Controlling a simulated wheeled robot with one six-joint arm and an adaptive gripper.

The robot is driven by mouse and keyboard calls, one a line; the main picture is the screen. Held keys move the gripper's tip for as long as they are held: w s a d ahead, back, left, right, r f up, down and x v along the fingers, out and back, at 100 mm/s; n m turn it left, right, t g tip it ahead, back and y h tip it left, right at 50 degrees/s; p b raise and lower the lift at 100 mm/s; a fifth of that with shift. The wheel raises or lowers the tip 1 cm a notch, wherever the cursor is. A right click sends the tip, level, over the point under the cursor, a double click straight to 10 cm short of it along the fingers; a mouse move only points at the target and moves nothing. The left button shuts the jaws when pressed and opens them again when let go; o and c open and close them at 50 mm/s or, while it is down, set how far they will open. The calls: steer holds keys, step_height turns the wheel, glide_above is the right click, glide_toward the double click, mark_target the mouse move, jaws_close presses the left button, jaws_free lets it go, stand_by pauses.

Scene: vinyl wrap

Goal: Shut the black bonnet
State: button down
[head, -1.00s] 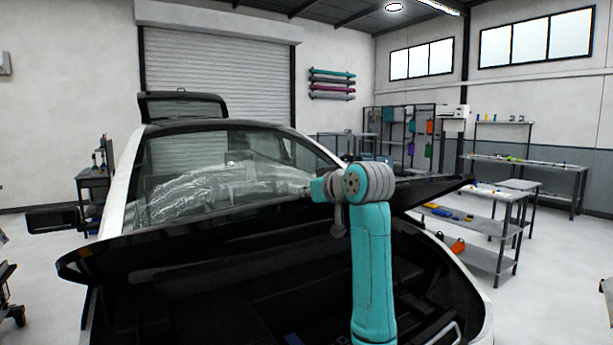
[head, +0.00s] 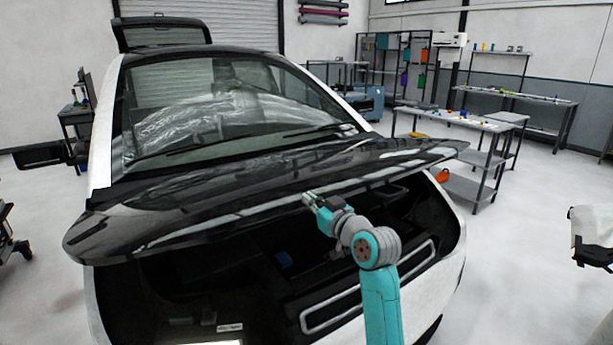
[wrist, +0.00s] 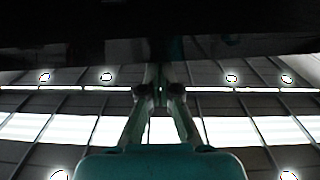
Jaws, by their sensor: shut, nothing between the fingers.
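The black bonnet (head: 240,195) of the white car is partly raised in the head view, with a gap between its front edge and the open front compartment (head: 270,265). My gripper (head: 308,199) is shut and empty at the bonnet's front edge, right of its middle. I cannot tell whether it touches the bonnet. In the wrist view the fingers (wrist: 160,92) point up towards a dark surface (wrist: 160,25), likely the bonnet, which fills the top; ceiling lights show below it.
The windscreen (head: 230,105) has clear film behind or on it. A raised black tailgate (head: 162,33) stands at the rear. A workbench (head: 455,122) and shelves are at the right. A white and black object (head: 592,235) is at the right edge. Floor between is clear.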

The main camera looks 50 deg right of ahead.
step_height(320, 180, down, 23)
steer(key=s, duration=0.2)
steer(key=shift+s+a, duration=0.3)
